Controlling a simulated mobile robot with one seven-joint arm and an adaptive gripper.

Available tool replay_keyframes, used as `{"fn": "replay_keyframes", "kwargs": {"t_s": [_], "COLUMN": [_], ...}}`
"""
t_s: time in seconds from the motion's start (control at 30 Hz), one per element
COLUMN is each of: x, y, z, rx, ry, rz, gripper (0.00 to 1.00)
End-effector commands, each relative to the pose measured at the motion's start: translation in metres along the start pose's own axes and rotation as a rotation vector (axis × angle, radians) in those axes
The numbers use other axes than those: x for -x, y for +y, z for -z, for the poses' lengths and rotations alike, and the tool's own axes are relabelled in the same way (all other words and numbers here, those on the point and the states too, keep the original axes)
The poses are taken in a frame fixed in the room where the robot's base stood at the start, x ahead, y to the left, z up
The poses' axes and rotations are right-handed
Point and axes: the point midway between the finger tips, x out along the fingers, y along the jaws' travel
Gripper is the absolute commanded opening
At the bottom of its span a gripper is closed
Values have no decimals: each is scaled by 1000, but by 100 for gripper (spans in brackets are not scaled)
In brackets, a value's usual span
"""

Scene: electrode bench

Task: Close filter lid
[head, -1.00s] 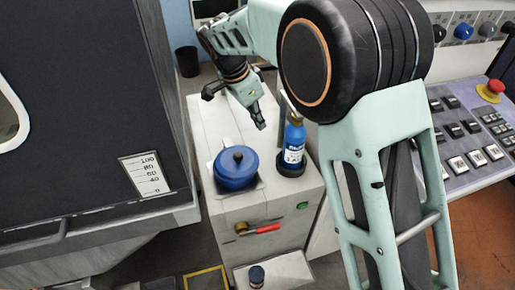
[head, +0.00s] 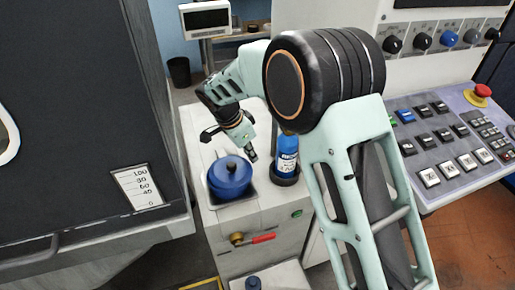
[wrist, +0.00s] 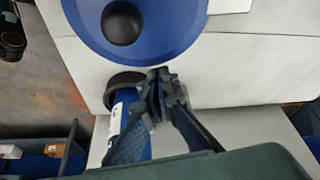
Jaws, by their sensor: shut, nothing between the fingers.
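The filter lid (head: 230,174) is a round blue lid with a black knob, on top of the pale cabinet. It fills the top of the wrist view (wrist: 180,35), where its knob also shows. I cannot tell whether it is fully seated. My gripper (head: 252,158) is shut and empty, just right of the lid in the head view. In the wrist view my gripper's fingertips (wrist: 160,75) are near the lid's rim, and contact is unclear.
A blue bottle with a white label (head: 286,150) stands in a dark holder close right of my gripper. A red-handled valve (head: 262,239) is on the cabinet front. A dark machine (head: 80,100) stands at left, a button panel (head: 450,150) at right.

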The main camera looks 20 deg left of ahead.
Motion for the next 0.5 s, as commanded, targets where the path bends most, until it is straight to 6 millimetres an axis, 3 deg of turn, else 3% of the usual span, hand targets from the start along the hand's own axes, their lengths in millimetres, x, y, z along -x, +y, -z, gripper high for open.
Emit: {"fn": "replay_keyframes", "kwargs": {"t_s": [0.5], "x": [-1], "y": [1], "z": [-8], "rx": [-22], "ry": [1], "rz": [-7], "gripper": [0]}}
